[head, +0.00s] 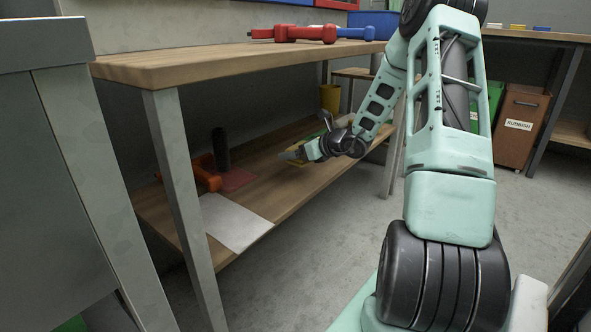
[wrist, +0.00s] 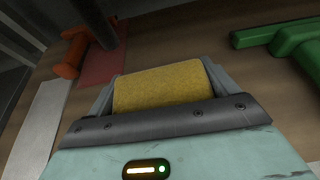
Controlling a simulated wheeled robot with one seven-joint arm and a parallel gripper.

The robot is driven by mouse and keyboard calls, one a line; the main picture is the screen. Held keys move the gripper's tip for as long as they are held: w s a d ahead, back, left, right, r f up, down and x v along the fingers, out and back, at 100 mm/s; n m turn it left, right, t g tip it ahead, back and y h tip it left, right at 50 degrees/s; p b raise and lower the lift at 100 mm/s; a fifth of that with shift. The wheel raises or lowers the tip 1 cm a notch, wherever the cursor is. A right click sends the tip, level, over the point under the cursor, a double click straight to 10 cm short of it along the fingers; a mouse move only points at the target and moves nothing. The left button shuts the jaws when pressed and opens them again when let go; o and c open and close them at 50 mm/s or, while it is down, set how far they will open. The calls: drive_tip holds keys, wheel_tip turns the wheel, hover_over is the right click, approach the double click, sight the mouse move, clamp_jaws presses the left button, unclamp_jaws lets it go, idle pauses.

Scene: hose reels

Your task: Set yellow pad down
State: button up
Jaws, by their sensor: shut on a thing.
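The yellow pad (wrist: 160,90) is between the two fingers of my gripper (wrist: 158,80) in the wrist view, with a finger against each side. My gripper is shut on it, above the wooden lower shelf (wrist: 185,52). In the head view my gripper (head: 290,155) is low over the lower shelf of the workbench, and only a little yellow (head: 297,157) shows beside it. I cannot tell whether the pad touches the shelf.
A red mat (head: 235,179) with a dark cylinder (head: 221,148), an orange tool (head: 204,176) and a white sheet (head: 232,220) lie left on the shelf. A green tool (wrist: 290,40) lies to the right in the wrist view.

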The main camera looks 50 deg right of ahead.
sight(298, 174)
drive_tip(key=shift+f+b, duration=1.2)
drive_tip(key=shift+f, duration=1.25)
drive_tip(key=shift+f, duration=0.2)
drive_tip(key=o, duration=0.8)
drive_tip(key=shift+r, duration=0.1)
drive_tip(key=shift+s+r, duration=0.1)
drive_tip(key=shift+r, duration=0.15)
drive_tip(key=p+v, duration=0.5)
drive_tip(key=v, duration=0.6)
drive_tip(key=shift+s, duration=0.45)
